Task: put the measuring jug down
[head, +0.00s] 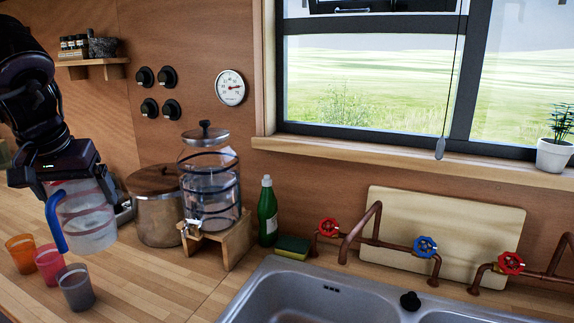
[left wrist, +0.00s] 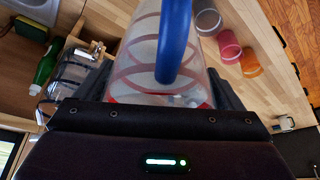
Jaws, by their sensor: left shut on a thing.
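The measuring jug (head: 86,222) is a clear vessel with red bands and a blue handle. In the head view it hangs at the left, in front of the metal pot. My left gripper (head: 72,178) is shut on its upper part from above. In the left wrist view the jug (left wrist: 146,55) fills the space between the fingers of the gripper (left wrist: 158,98), its blue handle facing the camera. The jug seems to hold some clear liquid. Whether its base touches the wooden counter (head: 150,285) cannot be told. My right gripper is not in view.
Orange (head: 22,254), pink (head: 50,264) and grey (head: 76,288) cups stand close in front of the jug. Behind are a metal pot (head: 158,215) and a glass dispenser (head: 212,195) on a wooden stand. A sink (head: 300,290) lies right. Counter right of the grey cup is clear.

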